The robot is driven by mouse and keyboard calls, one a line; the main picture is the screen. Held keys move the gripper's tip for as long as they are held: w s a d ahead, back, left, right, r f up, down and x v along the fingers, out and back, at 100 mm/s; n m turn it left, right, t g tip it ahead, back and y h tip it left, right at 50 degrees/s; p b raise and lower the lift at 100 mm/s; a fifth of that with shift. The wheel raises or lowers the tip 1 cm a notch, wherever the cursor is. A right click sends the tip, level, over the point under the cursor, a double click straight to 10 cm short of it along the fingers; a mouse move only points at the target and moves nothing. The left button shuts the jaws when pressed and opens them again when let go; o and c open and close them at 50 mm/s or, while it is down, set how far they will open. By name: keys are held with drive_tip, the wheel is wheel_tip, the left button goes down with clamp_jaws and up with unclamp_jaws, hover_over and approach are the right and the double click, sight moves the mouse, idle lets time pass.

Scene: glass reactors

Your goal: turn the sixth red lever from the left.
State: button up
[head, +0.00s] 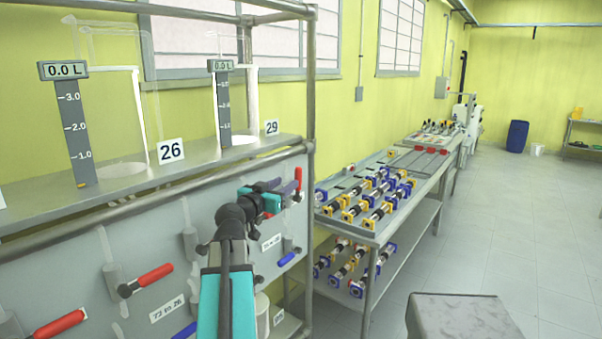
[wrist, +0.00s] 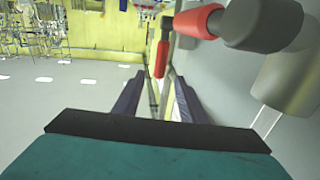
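Red levers sit on a grey upright panel in the head view. One (head: 58,325) is at the lower left and another (head: 150,276) is right of it. A red piece (head: 267,214) shows beside my gripper (head: 292,190), mostly hidden by my arm. In the wrist view, my gripper (wrist: 157,95) is open, its dark purple fingers apart. A red handle (wrist: 162,58) appears in the gap near the fingertips; I cannot tell whether it is between them or beyond. A red part (wrist: 200,20) joins a grey valve hub (wrist: 262,22) at upper right.
Blue levers (head: 288,258) sit lower on the panel. A metal frame post (head: 311,200) stands right of my gripper.

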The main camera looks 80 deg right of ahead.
drive_tip(key=p+x, duration=0.3)
drive_tip(key=x, duration=1)
drive_tip(key=shift+s+d+p, duration=0.15)
drive_tip(key=shift+d+p, duration=0.2)
idle(0.4)
clamp_jaws()
